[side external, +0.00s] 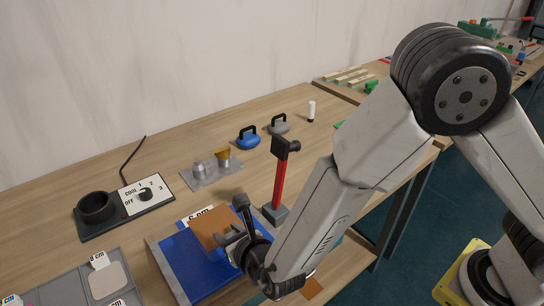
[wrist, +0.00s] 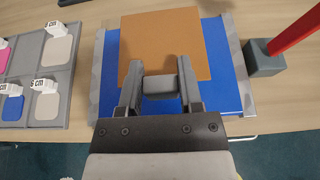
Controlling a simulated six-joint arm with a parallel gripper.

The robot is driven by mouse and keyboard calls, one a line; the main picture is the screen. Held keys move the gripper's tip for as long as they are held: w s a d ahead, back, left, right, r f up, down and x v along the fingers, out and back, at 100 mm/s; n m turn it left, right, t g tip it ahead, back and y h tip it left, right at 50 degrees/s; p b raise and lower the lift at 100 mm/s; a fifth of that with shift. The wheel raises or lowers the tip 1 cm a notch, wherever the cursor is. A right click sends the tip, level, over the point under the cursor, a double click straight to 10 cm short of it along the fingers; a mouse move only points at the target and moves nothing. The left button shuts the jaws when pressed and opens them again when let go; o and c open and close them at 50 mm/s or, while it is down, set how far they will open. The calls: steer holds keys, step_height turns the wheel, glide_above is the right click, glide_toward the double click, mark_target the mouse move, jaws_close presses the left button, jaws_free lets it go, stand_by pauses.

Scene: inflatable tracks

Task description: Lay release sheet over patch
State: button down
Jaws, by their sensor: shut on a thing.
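The release sheet appears as a square orange-brown sheet in the side view (side external: 206,228) and in the wrist view (wrist: 166,35). My gripper (side external: 238,228) is shut on a small grey grip block (wrist: 161,84) at the sheet's near part; its two fingers stand either side of this block. The sheet lies over the blue track panel (side external: 182,262), which shows around it in the wrist view (wrist: 226,80). I cannot tell whether the sheet touches the panel. No patch shows on the panel; the sheet and gripper cover its middle.
A red post on a grey base (side external: 279,185) stands close right of the panel. A grey tray (wrist: 70,100) with several patches and size labels is at left.

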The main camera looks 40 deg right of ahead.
steer(key=shift+w+f, duration=0.1)
steer(key=shift+f, duration=0.05)
steer(key=shift+w+a+f, duration=0.15)
steer(key=shift+w+f, duration=0.05)
steer(key=shift+f, duration=1.55)
steer(key=shift+f, duration=0.3)
steer(key=shift+c, duration=1.3)
jaws_free()
steer(key=shift+r, duration=0.1)
